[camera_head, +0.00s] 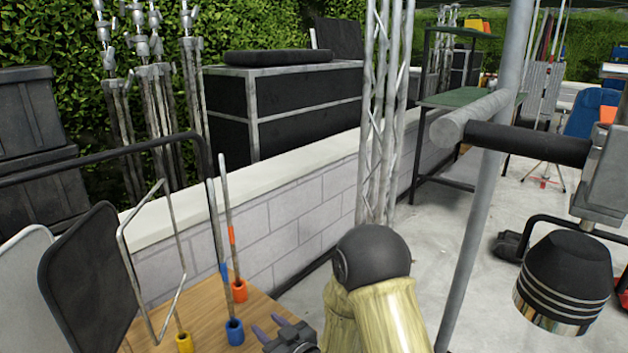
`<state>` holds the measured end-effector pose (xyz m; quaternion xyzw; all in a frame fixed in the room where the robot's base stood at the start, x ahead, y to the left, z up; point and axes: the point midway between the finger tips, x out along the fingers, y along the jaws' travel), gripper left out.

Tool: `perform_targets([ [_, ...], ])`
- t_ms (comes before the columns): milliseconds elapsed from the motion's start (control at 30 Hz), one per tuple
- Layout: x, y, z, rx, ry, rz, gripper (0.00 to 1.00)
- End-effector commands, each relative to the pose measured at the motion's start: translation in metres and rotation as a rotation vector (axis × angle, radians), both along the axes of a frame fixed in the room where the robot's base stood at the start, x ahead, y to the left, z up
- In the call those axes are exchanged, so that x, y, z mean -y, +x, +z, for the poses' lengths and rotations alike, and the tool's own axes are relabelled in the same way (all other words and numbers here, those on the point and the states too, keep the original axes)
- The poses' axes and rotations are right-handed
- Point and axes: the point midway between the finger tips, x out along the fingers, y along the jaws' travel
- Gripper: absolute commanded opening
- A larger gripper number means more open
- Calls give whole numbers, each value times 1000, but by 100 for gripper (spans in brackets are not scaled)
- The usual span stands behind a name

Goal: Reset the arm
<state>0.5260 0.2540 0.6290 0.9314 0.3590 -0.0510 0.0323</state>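My gripper (269,326) is at the bottom of the head view, left of centre, above or close to the wooden table top (205,312). Its two dark fingertips stand apart with nothing visible between them, pointing up and left. My arm (375,300), with pale yellow links and a black rounded joint, rises from the bottom edge to the right of the gripper. The lower part of the arm is cut off by the frame.
Yellow (184,343), blue (235,331) and orange (240,291) holders with upright rods stand left of my gripper. A low block wall (300,205) runs behind. A grey pole (487,190) and a black lamp (565,280) are at right.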

Motion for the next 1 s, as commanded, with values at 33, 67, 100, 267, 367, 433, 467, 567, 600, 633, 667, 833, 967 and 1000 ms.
perform_targets([
  [33,4,2,2,-11,-17,-10,39],
  [67,7,2,2,-19,-28,-16,39],
  [100,11,4,2,-33,-45,-26,39],
  [267,31,8,3,-100,-118,-75,39],
  [367,52,9,5,-163,-178,-122,39],
  [433,71,8,7,-221,-224,-166,39],
  [467,80,7,7,-248,-246,-185,39],
  [567,109,-1,10,-346,-308,-253,39],
  [600,121,-5,12,-387,-329,-282,39],
  [633,129,-9,13,-417,-344,-302,39],
  [667,138,-13,14,-450,-358,-322,39],
  [833,184,-47,22,-639,-418,-437,39],
  [967,213,-80,30,-790,-439,-519,39],
  [1000,220,-91,32,-834,-442,-539,39],
])
